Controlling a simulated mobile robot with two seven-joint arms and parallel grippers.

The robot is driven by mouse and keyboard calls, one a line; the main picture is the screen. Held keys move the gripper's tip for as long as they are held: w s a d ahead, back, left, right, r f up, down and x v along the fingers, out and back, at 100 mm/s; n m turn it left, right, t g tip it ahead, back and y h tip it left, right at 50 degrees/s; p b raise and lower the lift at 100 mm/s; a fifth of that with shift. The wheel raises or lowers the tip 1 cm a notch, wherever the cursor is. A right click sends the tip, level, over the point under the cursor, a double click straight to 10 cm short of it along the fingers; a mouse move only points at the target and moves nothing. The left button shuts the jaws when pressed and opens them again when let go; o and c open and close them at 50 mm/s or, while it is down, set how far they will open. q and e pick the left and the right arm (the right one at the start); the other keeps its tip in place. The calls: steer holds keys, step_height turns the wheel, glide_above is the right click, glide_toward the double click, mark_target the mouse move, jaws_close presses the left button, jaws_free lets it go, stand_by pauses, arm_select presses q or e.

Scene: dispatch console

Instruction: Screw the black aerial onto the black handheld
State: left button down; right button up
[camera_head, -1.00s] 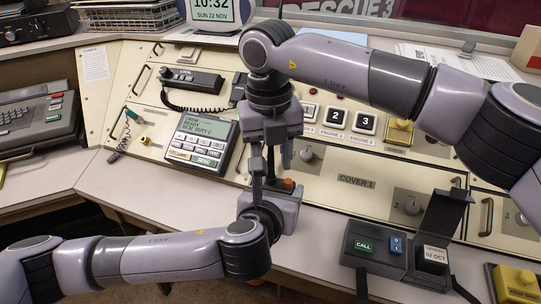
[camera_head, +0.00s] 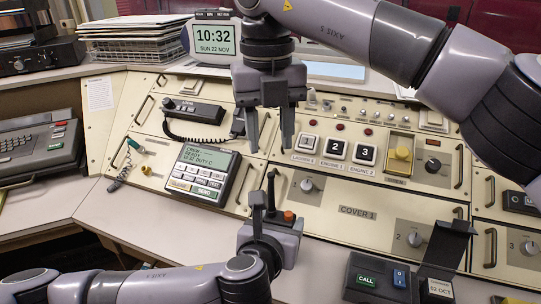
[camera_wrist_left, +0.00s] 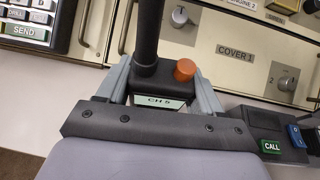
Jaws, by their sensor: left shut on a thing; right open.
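My left gripper (camera_head: 272,219) is shut on the black handheld (camera_wrist_left: 158,75), which has an orange knob and a "CH 5" label. It holds the handheld upright in front of the console. The black aerial (camera_head: 270,189) stands upright on the handheld's top, beside the orange knob; it also shows in the left wrist view (camera_wrist_left: 149,28), where its upper end is cut off. I cannot tell how tightly it is seated. My right gripper (camera_head: 271,132) is open and empty, pointing down, above the aerial's upper end and apart from it.
The cream console (camera_head: 330,230) with knobs, buttons and handles lies behind the grippers. A keypad unit (camera_head: 202,174) is to the left. White desk (camera_head: 150,215) is clear at left.

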steer(key=shift+r, duration=0.4)
arm_select(q)
steer(key=shift+c, duration=0.4)
jaws_free()
steer(key=shift+s, duration=0.1)
arm_select(e)
steer(key=shift+r+p, duration=0.45)
steer(key=shift+p, duration=0.05)
arm_select(q)
steer(key=v, duration=0.7)
